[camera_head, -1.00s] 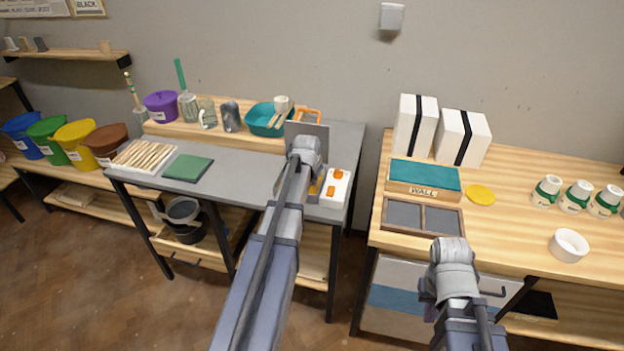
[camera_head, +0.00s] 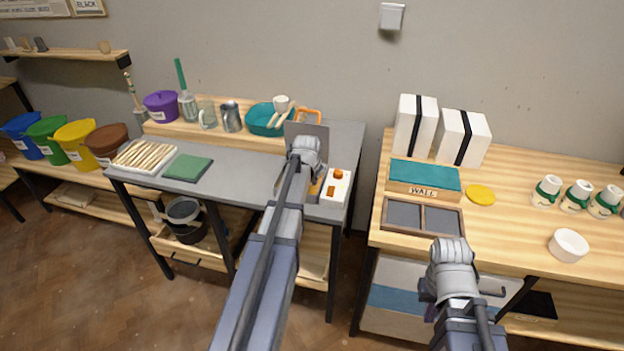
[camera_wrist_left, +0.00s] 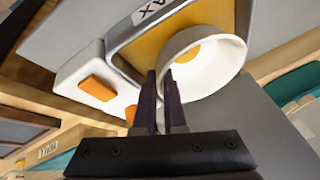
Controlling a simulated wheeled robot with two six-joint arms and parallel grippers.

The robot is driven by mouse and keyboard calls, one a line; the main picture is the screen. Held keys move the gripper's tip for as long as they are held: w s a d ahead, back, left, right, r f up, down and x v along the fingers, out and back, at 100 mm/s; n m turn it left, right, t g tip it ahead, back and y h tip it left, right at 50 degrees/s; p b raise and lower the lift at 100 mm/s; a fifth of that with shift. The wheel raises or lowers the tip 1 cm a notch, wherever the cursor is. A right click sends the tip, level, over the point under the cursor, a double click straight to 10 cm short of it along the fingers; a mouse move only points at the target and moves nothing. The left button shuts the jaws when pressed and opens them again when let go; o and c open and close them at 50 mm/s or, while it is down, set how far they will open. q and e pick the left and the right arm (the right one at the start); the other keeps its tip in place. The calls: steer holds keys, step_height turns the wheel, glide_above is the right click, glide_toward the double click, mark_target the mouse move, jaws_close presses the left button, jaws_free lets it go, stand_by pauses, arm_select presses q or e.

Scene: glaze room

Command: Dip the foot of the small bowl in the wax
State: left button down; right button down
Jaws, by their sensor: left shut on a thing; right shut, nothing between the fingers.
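The small bowl (camera_wrist_left: 221,66) is white and shows in the left wrist view, tilted in the picture, with its open side partly facing the camera. My left gripper (camera_wrist_left: 160,78) is shut on the bowl's near wall. The bowl is over the wax pan (camera_wrist_left: 118,46), which has a grey rim, a yellow-orange inside and a partly visible label. I cannot tell whether the foot touches the wax. In the head view my left gripper (camera_head: 306,163) hides the bowl and most of the pan. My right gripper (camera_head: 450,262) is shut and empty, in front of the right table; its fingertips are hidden.
A white control box (camera_head: 336,188) with orange buttons adjoins the pan. A grey upright plate (camera_head: 307,133) stands behind my left gripper. A teal basin (camera_head: 265,118) is at the back. On the right table are a divided tray (camera_head: 423,231) and another white bowl (camera_head: 568,246).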

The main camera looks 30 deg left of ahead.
arm_select(q)
steer(key=shift+r, duration=0.1)
steer(key=shift+r+p, duration=1.4)
steer(key=shift+p, duration=0.1)
steer(key=shift+r, duration=0.1)
step_height(320, 180, up, 7)
steer(key=p, duration=0.7)
steer(key=shift+f, duration=0.25)
stand_by(0.4)
